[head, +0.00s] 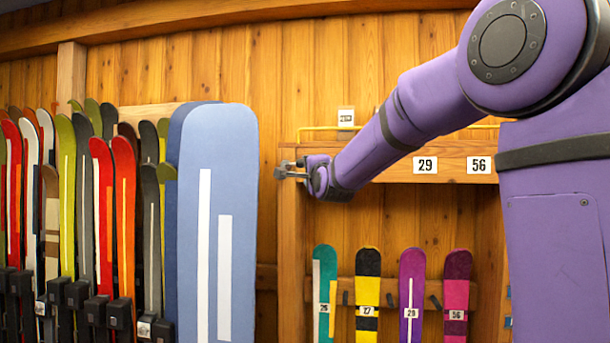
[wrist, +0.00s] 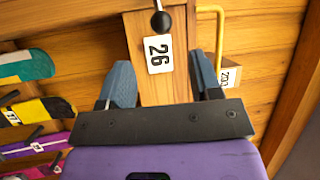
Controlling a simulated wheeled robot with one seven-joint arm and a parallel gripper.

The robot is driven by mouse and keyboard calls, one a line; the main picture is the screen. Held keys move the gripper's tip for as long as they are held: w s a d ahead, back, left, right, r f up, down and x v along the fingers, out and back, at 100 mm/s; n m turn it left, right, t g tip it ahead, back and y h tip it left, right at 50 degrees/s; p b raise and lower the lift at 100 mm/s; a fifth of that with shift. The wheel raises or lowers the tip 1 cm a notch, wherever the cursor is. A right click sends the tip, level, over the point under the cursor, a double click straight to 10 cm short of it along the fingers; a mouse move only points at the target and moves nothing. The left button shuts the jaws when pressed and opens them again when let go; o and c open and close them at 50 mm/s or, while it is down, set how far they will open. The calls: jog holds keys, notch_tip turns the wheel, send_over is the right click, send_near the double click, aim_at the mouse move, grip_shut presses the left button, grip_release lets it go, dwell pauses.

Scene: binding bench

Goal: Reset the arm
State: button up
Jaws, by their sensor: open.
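My purple arm (head: 400,115) reaches from the upper right toward the middle of the head view. My gripper (head: 284,170) is at its end, in front of the wooden wall beside a wooden post, with nothing visible between its fingers. In the wrist view my gripper (wrist: 160,85) shows two blue-grey fingers spread apart. A wooden post end with a tag reading 26 (wrist: 158,54) and a dark round knob (wrist: 161,21) appears between and beyond them. I cannot tell the exact distance to the post.
Several numbered boards, one yellow and black (head: 367,290), hang below my arm. A shelf rail (head: 450,163) with tags 29 and 56 runs behind my forearm.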

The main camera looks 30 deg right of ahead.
jog(key=s+a+f+n+g+y, duration=0.1)
jog(key=s+f+n+g, duration=0.3)
jog(key=s, duration=1)
jog(key=s+a+f+n+g+y, duration=0.1)
jog(key=s+a+f+n+g, duration=0.3)
jog(key=s+f+n, duration=0.4)
jog(key=s+a+f+n+g+y, duration=0.1)
jog(key=s+a+f+n+g, duration=0.2)
jog(key=s, duration=1.7)
notch_tip(320, 180, down, 5)
jog(key=n+g, duration=0.3)
jog(key=shift+r+n, duration=0.2)
jog(key=shift+n, duration=0.1)
